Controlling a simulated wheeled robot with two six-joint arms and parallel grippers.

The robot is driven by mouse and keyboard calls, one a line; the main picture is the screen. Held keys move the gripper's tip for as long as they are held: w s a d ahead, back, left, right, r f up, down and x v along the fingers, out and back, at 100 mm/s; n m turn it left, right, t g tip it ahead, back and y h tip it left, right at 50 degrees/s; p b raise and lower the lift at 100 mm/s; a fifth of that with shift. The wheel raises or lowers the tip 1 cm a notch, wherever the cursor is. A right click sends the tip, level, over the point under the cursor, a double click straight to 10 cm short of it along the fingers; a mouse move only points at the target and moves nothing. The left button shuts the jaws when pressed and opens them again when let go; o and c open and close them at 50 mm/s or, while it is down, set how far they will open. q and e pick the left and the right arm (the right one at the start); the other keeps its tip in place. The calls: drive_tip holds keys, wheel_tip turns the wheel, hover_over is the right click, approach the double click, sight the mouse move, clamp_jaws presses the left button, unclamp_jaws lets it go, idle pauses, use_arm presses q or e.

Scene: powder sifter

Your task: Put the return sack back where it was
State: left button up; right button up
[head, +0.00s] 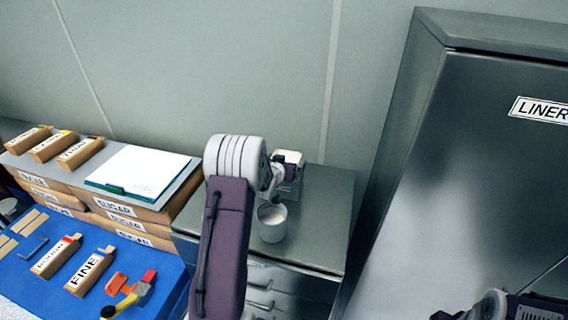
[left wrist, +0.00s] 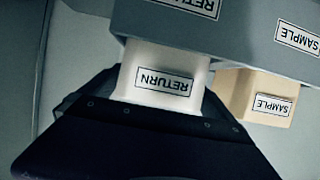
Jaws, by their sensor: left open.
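The return sack is a white block with a RETURN label (left wrist: 165,88) in the left wrist view, where the picture is upside down. It meets a grey ledge (left wrist: 240,25) that carries RETURN and SAMPLE labels. My left gripper (left wrist: 158,108) is open, its dark fingers on either side of the sack; I cannot tell whether they touch it. In the head view my left arm reaches over the metal cabinet top, and a cream-white block, apparently the sack (head: 290,156), shows at the left gripper (head: 284,180).
A tan SAMPLE sack (left wrist: 255,95) is close beside the return sack. A white cup (head: 271,223) stands on the metal cabinet (head: 325,205). Stacked sugar boxes (head: 150,210) and a blue mat (head: 55,282) lie left; a tall LINER cabinet (head: 480,170) stands right.

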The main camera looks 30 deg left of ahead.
use_arm(q)
drive_tip(key=b+v, duration=0.1)
drive_tip(key=v, duration=1.1)
drive_tip(key=shift+r, duration=0.2)
drive_tip(key=d+m+h, duration=0.3)
drive_tip(key=d, duration=1)
drive_tip(key=s+d+f+g, duration=0.2)
drive_tip(key=s+f+g, duration=0.3)
drive_tip(key=s, duration=0.6)
drive_tip(key=s+d+f+g, duration=0.2)
drive_tip(key=s+f+g, duration=0.4)
drive_tip(key=s, duration=0.5)
drive_tip(key=shift+n+g, duration=0.3)
drive_tip(key=shift+g, duration=0.2)
